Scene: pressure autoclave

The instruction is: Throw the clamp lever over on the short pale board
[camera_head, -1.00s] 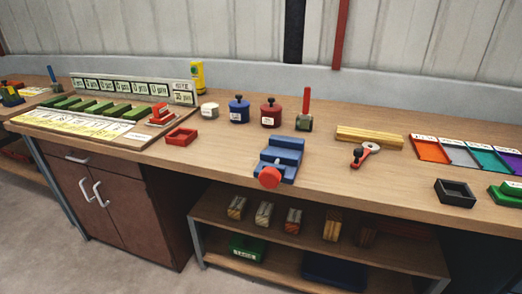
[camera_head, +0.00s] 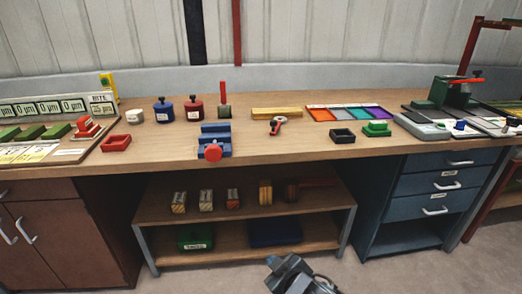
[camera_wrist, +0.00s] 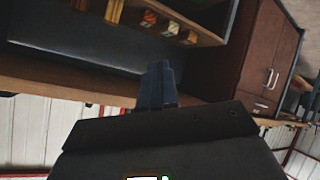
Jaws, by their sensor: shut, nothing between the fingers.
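A pale yellow wooden board (camera_head: 276,113) lies on the workbench near its middle. A small clamp-like piece with a red lever (camera_head: 277,126) and a grey round part sits at the board's front edge; I cannot tell whether it is fixed to the board. My gripper (camera_head: 290,268) shows at the bottom of the head view, in front of the bench, low and well away from the board. In the wrist view its dark fingers (camera_wrist: 156,84) are together with nothing between them. The board and lever do not show in the wrist view.
A blue vise (camera_head: 214,140) with a red knob stands left of the board. A coloured tray (camera_head: 347,114), a black open box (camera_head: 342,136) and a green block (camera_head: 376,128) lie to the right. A lower shelf (camera_head: 245,203) with wooden blocks is under the bench.

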